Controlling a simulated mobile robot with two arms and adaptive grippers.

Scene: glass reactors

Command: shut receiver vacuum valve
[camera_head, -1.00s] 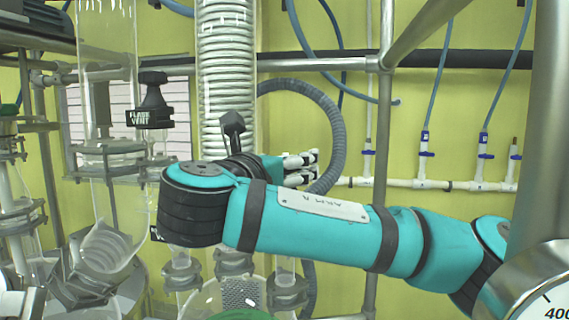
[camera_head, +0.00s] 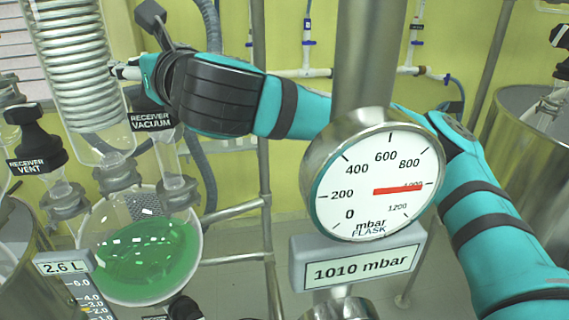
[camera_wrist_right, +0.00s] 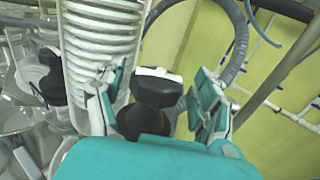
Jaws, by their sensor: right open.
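The receiver vacuum valve has a black label (camera_head: 151,122) in the head view, and its upper part is largely hidden behind my right wrist. In the right wrist view a black valve knob (camera_wrist_right: 158,93) with a white-edged top stands between the two fingers of my right gripper (camera_wrist_right: 156,82). The fingers are apart, one on each side of the knob, with gaps visible, so the gripper is open. In the head view only a white finger part of it (camera_head: 126,71) shows, beside the glass coil column. My left gripper is in neither view.
The coil column (camera_head: 72,62) stands close to the right gripper. The receiver vent valve (camera_head: 35,146) is at the left. A round flask with green liquid (camera_head: 145,255) hangs below. A flask gauge (camera_head: 374,178) reading 1010 mbar is in front of my right arm.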

